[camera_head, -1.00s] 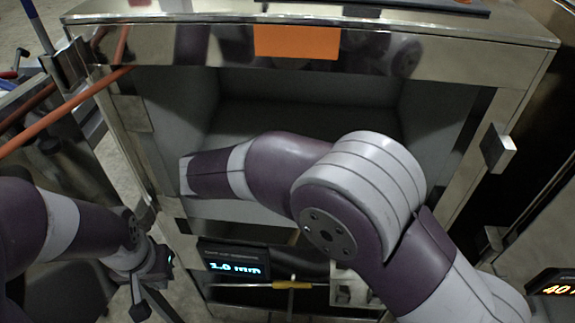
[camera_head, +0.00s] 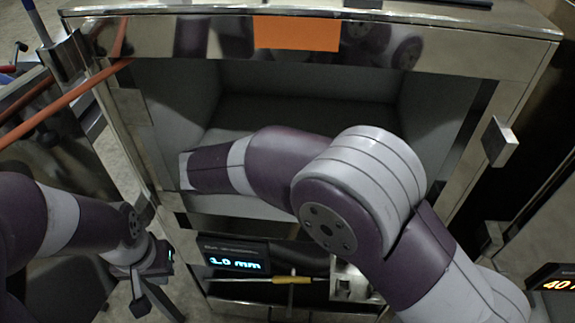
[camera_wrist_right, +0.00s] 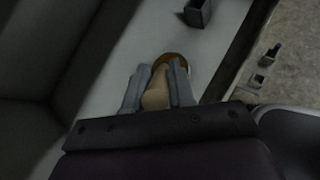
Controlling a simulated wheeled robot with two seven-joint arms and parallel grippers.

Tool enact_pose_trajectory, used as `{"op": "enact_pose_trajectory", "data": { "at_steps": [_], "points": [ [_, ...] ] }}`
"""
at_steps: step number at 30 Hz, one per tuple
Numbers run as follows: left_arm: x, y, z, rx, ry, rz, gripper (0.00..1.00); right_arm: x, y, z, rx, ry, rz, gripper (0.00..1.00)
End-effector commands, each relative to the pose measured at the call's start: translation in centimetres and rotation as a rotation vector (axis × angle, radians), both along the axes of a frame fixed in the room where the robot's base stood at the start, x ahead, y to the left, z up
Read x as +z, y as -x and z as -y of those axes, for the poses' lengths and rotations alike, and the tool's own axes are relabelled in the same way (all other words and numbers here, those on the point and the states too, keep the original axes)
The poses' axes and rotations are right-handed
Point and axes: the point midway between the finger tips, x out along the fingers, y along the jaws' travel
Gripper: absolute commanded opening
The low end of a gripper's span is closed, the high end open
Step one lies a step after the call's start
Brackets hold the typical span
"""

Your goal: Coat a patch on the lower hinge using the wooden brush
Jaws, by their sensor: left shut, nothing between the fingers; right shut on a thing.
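In the right wrist view my right gripper (camera_wrist_right: 157,82) is shut on a tan wooden piece (camera_wrist_right: 157,92), which looks like the wooden brush's handle. Its bristle end cannot be made out. An orange-brown round thing (camera_wrist_right: 170,60) shows just beyond the fingers on a pale surface. In the head view my right arm crosses the open cabinet (camera_head: 440,68), and its gripper is hidden. A metal block (camera_head: 172,202) at the cabinet's lower left edge may be the lower hinge; I cannot be sure. My left gripper (camera_head: 155,298) is shut and empty, low at the left.
A display reading 1.0 mm (camera_head: 233,258) sits below the opening, with a yellow-handled tool (camera_head: 265,280) under it. An orange bar (camera_head: 60,105) crosses at the left. A metal latch block (camera_head: 499,142) sticks out at the right. A dark box (camera_wrist_right: 198,12) stands on the pale surface.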

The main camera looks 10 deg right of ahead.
Motion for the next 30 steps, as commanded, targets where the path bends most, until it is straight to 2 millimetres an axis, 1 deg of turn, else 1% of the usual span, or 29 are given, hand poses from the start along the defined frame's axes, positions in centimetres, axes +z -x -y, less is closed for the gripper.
{"op": "enact_pose_trajectory", "data": {
  "at_steps": [21,30],
  "points": [
    [-0.92,0.0,0.0,0.0,0.0,0.0,0.0,-0.92,0.0,0.0,0.0,0.0,0.0,0.0],
    [-0.88,0.0,0.0,0.0,0.0,0.0,0.0,-0.89,0.0,0.0,0.0,0.0,0.0,0.0]
  ]
}}
